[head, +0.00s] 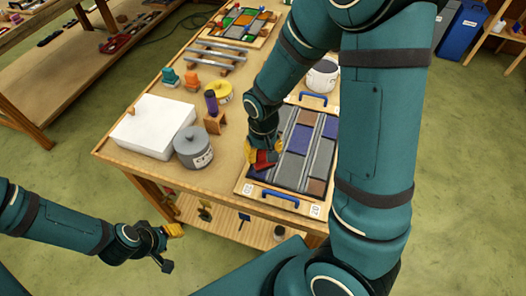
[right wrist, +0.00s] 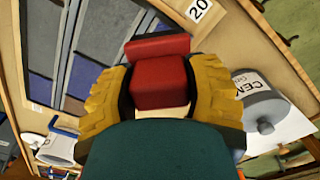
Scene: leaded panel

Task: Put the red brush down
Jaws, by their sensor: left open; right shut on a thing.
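The red brush (head: 265,158) is held by my right gripper (head: 262,150) over the left edge of the leaded panel (head: 296,140). In the right wrist view the red brush (right wrist: 160,80) sits between the two yellow fingers of my right gripper (right wrist: 159,92), which are shut on it. My left gripper (head: 172,248) is open and empty, low beside the near left side of the workbench (head: 226,180).
A grey lidded tin (head: 193,148) and a white box (head: 153,127) stand left of the brush. A wooden stand (head: 214,122), a purple-topped bottle (head: 211,101) and a yellow tin (head: 220,91) are behind. Bare benchtop lies between the grey tin and the panel. Blue handles (head: 280,198) edge the panel tray.

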